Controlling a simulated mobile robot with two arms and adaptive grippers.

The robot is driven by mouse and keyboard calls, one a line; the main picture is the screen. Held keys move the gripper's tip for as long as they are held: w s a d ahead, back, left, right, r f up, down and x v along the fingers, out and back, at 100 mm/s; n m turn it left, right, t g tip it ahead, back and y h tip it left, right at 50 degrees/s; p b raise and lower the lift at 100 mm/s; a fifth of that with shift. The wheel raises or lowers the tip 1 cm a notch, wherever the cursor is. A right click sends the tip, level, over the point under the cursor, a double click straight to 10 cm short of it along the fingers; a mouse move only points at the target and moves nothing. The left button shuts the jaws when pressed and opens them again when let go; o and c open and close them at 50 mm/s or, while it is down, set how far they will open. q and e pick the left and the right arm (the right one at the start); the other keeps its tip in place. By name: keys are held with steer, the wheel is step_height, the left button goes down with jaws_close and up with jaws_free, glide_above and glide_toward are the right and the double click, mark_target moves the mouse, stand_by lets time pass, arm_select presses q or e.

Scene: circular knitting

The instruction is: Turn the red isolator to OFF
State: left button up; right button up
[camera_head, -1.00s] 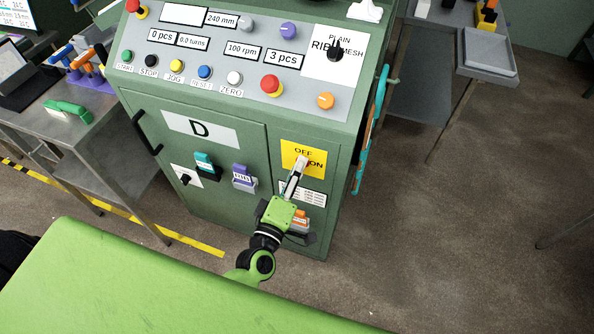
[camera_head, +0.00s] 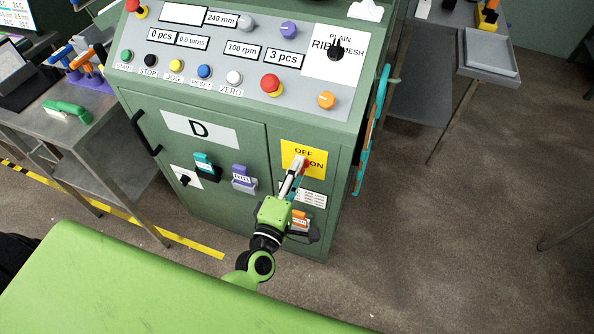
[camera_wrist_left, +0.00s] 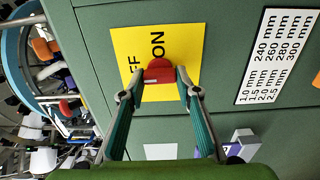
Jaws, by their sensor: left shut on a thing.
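The red isolator (camera_wrist_left: 160,71) sits on a yellow plate (camera_wrist_left: 190,40) marked OFF and ON, on the front of the green machine cabinet. In the head view a little of its red shows by the fingertips on the yellow plate (camera_head: 288,147). My left gripper (camera_head: 301,164) reaches up to it from below. In the left wrist view its two fingertips (camera_wrist_left: 158,84) are on either side of the red knob, shut on it. The knob's exact pointing is hard to tell, since the fingers hide part of it. My right gripper is not in view.
A teal block (camera_head: 204,162), a purple block (camera_head: 241,176) and an orange block (camera_head: 300,217) are on the cabinet front near my arm. A red mushroom button (camera_head: 270,83) is on the panel above. Open floor lies to the right.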

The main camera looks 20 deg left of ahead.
arm_select(q)
steer(key=o, duration=1.1)
steer(key=s, duration=1.2)
steer(key=shift+a, duration=0.25)
